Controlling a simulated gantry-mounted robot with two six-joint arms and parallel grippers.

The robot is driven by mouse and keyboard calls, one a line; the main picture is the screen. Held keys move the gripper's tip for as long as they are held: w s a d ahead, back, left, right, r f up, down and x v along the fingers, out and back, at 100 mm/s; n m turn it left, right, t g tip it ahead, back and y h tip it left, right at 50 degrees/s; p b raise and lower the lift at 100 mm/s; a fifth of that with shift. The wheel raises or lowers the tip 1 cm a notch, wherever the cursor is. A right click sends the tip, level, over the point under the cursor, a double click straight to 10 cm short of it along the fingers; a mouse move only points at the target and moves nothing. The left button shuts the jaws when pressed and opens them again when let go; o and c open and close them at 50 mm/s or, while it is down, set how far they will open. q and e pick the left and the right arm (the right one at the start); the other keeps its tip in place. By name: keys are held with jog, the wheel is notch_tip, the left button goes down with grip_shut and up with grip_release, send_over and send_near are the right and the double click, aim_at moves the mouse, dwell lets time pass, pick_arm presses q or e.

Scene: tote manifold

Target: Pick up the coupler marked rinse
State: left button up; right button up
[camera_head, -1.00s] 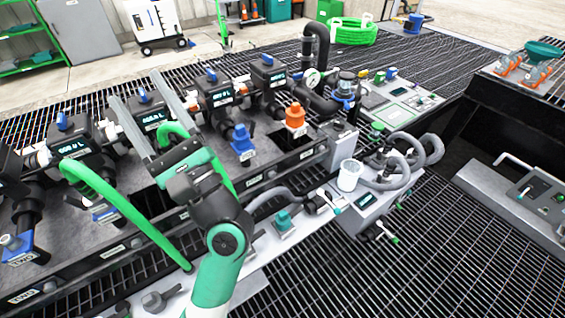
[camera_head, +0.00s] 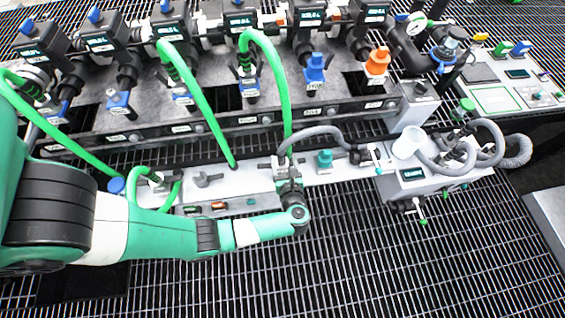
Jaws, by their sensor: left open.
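My left gripper (camera_head: 288,172) is open, at the white shelf in front of the manifold, beside the near end of a grey hose (camera_head: 318,131). That end is partly hidden by the gripper; I cannot tell whether the jaws are around it. A teal coupler (camera_head: 325,159) stands on the shelf just right of the gripper. On the manifold are a blue coupler (camera_head: 315,68) and an orange coupler (camera_head: 377,62). Their labels are too small to read, so I cannot tell which is marked rinse. My right gripper is not in view.
Green hoses (camera_head: 198,95) arch from the manifold (camera_head: 150,122) to the shelf, left of and behind the gripper. A white cup (camera_head: 408,142) stands on the grey unit (camera_head: 437,176) at right. The grating (camera_head: 380,265) in front is clear.

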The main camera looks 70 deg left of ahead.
pick_arm(q)
jog(key=shift+x, duration=0.9)
jog(key=b+x, duration=0.2)
jog(key=x, duration=0.1)
jog(key=b+x, duration=0.1)
jog(key=shift+s+a+f, duration=0.2)
jog(key=shift+a+f, duration=0.1)
jog(key=shift+f, duration=0.25)
jog(key=shift+w+a, duration=0.1)
jog(key=shift+a, duration=0.1)
jog(key=shift+d+r, duration=0.1)
grip_shut()
